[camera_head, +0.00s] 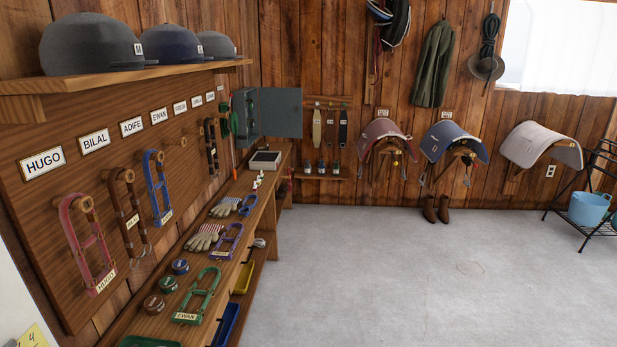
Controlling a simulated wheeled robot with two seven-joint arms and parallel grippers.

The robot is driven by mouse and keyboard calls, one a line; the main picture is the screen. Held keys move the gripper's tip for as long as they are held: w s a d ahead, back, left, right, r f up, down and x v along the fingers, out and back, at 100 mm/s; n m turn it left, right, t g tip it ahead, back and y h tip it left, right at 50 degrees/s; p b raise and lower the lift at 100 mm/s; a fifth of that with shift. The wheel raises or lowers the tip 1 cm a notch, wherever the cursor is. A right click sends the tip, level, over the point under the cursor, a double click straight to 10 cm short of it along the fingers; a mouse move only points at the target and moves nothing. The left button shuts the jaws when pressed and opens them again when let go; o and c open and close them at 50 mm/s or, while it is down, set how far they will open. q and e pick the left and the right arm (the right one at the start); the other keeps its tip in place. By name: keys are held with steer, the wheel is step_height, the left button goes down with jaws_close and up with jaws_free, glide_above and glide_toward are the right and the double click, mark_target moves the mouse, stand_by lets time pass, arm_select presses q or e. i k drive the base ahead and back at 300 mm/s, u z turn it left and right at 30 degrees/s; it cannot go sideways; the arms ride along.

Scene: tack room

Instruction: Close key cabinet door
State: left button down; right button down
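The key cabinet (246,117) is a small grey box on the left wooden wall, near the far corner. Its door (282,112) is a flat grey-green panel that stands wide open, swung out to the right of the box. The inside of the cabinet is mostly hidden at this angle and too small to make out. Neither of my grippers is in view.
A long wooden bench (252,227) runs along the left wall below the cabinet, holding gloves, halters and tins. Saddle pads (388,135) hang on the far wall. The grey floor (400,270) is clear.

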mark_target(279, 118)
steer(key=i, duration=4.7)
steer(key=z, duration=0.35)
steer(key=i, duration=1.65)
steer(key=u, duration=0.85)
